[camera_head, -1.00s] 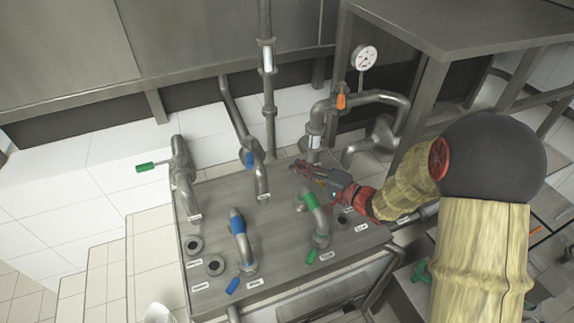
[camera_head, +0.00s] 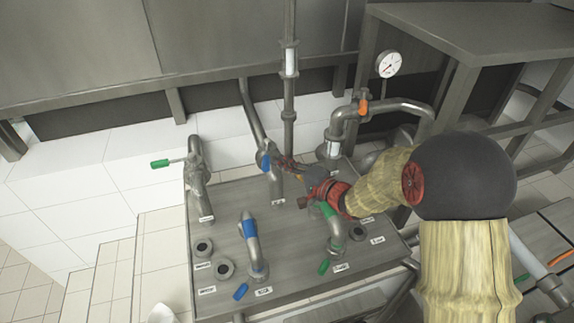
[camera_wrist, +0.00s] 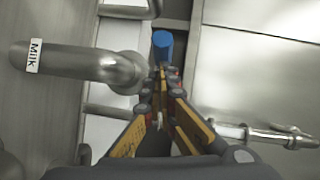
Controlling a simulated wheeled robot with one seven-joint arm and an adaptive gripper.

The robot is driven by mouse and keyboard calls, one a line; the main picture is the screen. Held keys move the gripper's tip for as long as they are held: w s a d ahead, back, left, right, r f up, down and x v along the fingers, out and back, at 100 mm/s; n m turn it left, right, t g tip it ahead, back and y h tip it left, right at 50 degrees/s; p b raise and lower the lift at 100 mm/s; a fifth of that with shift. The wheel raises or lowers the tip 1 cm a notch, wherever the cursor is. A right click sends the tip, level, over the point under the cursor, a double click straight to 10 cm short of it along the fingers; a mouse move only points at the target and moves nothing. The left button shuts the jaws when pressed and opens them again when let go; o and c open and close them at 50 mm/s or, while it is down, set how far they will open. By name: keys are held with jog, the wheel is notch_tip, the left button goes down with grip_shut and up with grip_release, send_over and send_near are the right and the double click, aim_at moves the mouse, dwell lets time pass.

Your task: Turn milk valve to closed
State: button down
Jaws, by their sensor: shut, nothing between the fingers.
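The milk valve is on a bent grey pipe (camera_head: 273,184) in the back middle of the metal counter; its label reads "Milk" in the wrist view (camera_wrist: 34,56). Its blue handle (camera_head: 265,161) points upward along the pipe in the head view. In the wrist view the blue handle (camera_wrist: 162,42) is just beyond my fingertips. My gripper (camera_head: 282,163) is shut and empty, just right of the handle. In the wrist view its fingertips (camera_wrist: 164,74) meet beside the pipe bend. I cannot tell whether they touch the handle.
A green-handled pipe (camera_head: 335,231) stands under my forearm. A blue-handled pipe (camera_head: 251,247) stands in front, and another green-handled valve (camera_head: 160,163) is at the left. An orange-handled pipe with a gauge (camera_head: 389,64) is behind right. Open counter lies between the front pipes.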

aim_at(268, 168)
jog(key=shift+a, duration=0.1)
dwell(0.3)
jog(key=shift+s+a+m+t+h, duration=0.1)
jog(key=shift+a+m+t+h, duration=0.1)
jog(key=shift+m+t+h, duration=0.15)
jog(key=shift+s+a+t+h, duration=0.1)
jog(key=shift+a+t+h, duration=0.15)
jog(key=shift+h, duration=0.1)
jog(key=a, duration=0.1)
jog(key=a+m+t+h+b, duration=0.1)
jog(key=a+m+h, duration=0.1)
jog(key=shift+s+a+f+b, duration=0.1)
jog(key=shift+s+a+b, duration=0.25)
jog(key=shift+b, duration=0.05)
jog(key=w+a+b, duration=0.4)
jog(key=a, duration=0.5)
jog(key=shift+w+a, duration=0.2)
jog(key=shift+a, duration=0.1)
dwell(0.3)
